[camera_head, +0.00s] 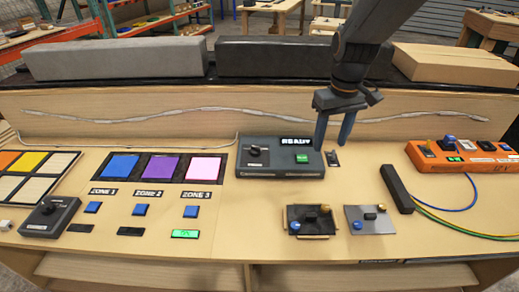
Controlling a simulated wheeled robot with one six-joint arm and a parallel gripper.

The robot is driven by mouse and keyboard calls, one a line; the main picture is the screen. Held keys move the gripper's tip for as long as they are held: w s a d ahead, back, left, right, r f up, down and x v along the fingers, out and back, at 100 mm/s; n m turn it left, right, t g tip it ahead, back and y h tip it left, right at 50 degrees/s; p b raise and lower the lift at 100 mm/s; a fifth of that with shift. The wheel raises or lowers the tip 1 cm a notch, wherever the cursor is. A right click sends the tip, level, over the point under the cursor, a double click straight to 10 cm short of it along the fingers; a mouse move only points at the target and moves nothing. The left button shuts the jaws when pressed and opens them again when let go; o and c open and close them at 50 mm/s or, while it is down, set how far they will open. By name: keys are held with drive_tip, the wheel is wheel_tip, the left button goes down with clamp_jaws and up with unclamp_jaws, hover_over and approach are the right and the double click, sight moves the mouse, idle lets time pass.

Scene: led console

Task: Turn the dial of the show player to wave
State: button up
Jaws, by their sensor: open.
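The show player (280,157) looks like the dark grey box at the middle back of the console, though I cannot read its name. Its screen (296,142) reads what looks like "READY". A black dial (255,151) sits on its left part, and a green lit button (303,159) on its right. The dial's labels are too small to read. My gripper (333,143) points down at the right end of the box, fingers apart and empty, near a small switch (333,158). It is well to the right of the dial and not touching it.
Another dark box with a knob (48,217) stands at the left front. Zone panels (162,167) with blue buttons lie left of the player. Two small plates with knobs (311,220) (369,219) lie in front. An orange power box (461,155) and wires are at the right.

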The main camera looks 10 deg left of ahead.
drive_tip(key=w+a+f+n+b, duration=0.25)
drive_tip(key=w+a, duration=0.35)
drive_tip(key=a, duration=0.6)
drive_tip(key=n+b, duration=0.1)
drive_tip(key=n, duration=0.3)
hover_over(255, 147)
wheel_tip(255, 147, down, 3)
drive_tip(key=shift+d+r+g, duration=0.15)
drive_tip(key=shift+r+g, duration=0.05)
drive_tip(key=shift+g, duration=0.2)
drive_tip(key=shift+a+f, duration=0.15)
drive_tip(key=shift+a, duration=0.05)
wheel_tip(255, 147, down, 7)
drive_tip(key=shift+f+p, duration=0.15)
drive_tip(key=shift+p, duration=0.4)
drive_tip(key=c, duration=1.1)
drive_tip(key=shift+o, duration=0.2)
